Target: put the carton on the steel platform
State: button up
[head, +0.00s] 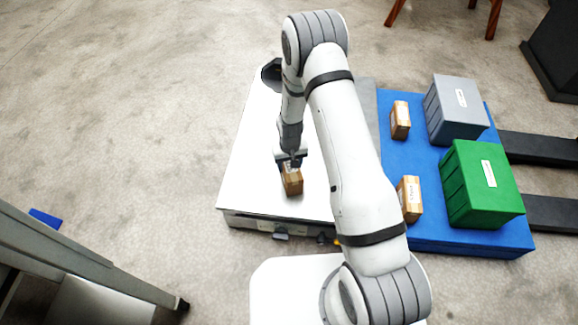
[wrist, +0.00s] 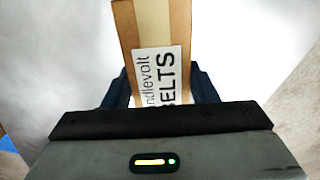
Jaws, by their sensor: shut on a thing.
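A brown carton (head: 292,183) is in my gripper (head: 290,162), over the front part of the white-topped steel platform (head: 253,170). In the wrist view the carton (wrist: 152,25) has a white label reading "BELTS" and stands between the two dark fingers of my gripper (wrist: 160,92). The fingers are shut on its sides. In the head view the carton looks upright and at or very near the platform's surface. I cannot tell whether its underside touches. My arm hides the right part of the platform.
A blue pallet (head: 400,160) right of the platform bears two other cartons (head: 400,120) (head: 409,198), a grey bin (head: 458,110) and a green bin (head: 482,186). A grey frame (head: 80,255) stands at lower left. The platform's left part is clear.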

jog(key=shift+f, duration=0.15)
jog(key=o, duration=1.3)
jog(key=shift+f, duration=0.15)
jog(key=s+d+r+p, duration=0.1)
jog(key=d+r+p, duration=0.1)
jog(key=r, duration=1)
jog(key=s+d+r+p, duration=0.1)
jog(key=r+p, duration=0.1)
jog(key=r, duration=1)
jog(key=s+d+r+m, duration=0.1)
jog(key=s+d+r, duration=0.3)
jog(key=s+r, duration=0.5)
jog(key=s+d+r+m+t, duration=0.1)
jog(key=s+d+r, duration=0.3)
jog(key=s+r, duration=0.6)
jog(key=s, duration=0.2)
jog(key=shift+s+r, duration=0.2)
jog(key=shift+s, duration=0.2)
